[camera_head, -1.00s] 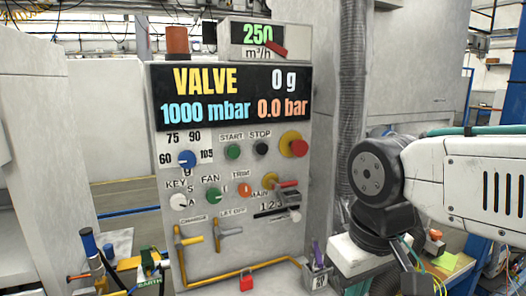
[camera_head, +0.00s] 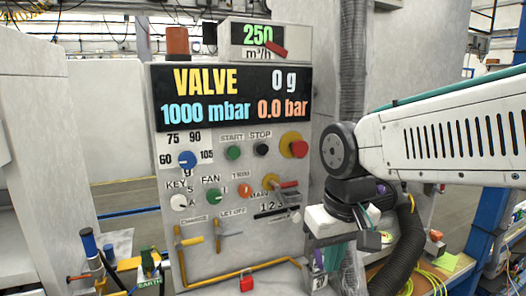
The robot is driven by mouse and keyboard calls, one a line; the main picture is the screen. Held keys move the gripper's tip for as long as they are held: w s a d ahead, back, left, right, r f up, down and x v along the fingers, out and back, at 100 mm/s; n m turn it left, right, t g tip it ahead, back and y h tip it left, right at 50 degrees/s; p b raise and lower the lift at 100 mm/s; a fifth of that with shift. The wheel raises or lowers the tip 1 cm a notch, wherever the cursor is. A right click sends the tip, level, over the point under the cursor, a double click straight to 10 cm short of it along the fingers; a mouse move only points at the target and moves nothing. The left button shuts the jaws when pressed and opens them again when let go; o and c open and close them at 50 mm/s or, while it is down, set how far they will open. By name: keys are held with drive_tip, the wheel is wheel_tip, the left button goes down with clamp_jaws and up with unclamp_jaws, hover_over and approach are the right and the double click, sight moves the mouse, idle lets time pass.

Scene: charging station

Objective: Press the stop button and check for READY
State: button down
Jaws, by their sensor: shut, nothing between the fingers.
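The black stop button (camera_head: 261,149) sits under the STOP label on the grey control panel (camera_head: 215,255), right of the green start button (camera_head: 233,152). The panel's display (camera_head: 232,96) reads VALVE, 0 g, 1000 mbar and 0.0 bar; READY is not shown on it. My gripper (camera_head: 338,258) is shut and empty at the panel's lower right, below and right of the stop button and apart from it. Its fingertips are hard to make out.
A red mushroom button on yellow (camera_head: 295,145) is right of the stop button, towards my arm. A red-handled switch (camera_head: 285,185), knobs and yellow levers (camera_head: 188,240) stick out lower down. A red padlock (camera_head: 246,284) hangs at the bottom.

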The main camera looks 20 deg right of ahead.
sight(268, 149)
drive_tip(key=w+d+r+m+t, duration=0.1)
drive_tip(key=w+r+m+t, duration=0.2)
drive_tip(key=w, duration=0.9)
drive_tip(key=w+d+r+m+t, duration=0.1)
drive_tip(key=w+r+m+t, duration=0.3)
drive_tip(key=w, duration=0.9)
wheel_tip(268, 149, up, 3)
drive_tip(key=shift+w+d+r+t+h, duration=0.1)
drive_tip(key=shift+w+d+t+h, duration=0.1)
drive_tip(key=shift+t+h, duration=0.1)
drive_tip(key=shift+w+a, duration=0.15)
drive_tip(key=shift+w, duration=4.25)
drive_tip(key=shift+w, duration=0.15)
drive_tip(key=shift+w, duration=0.25)
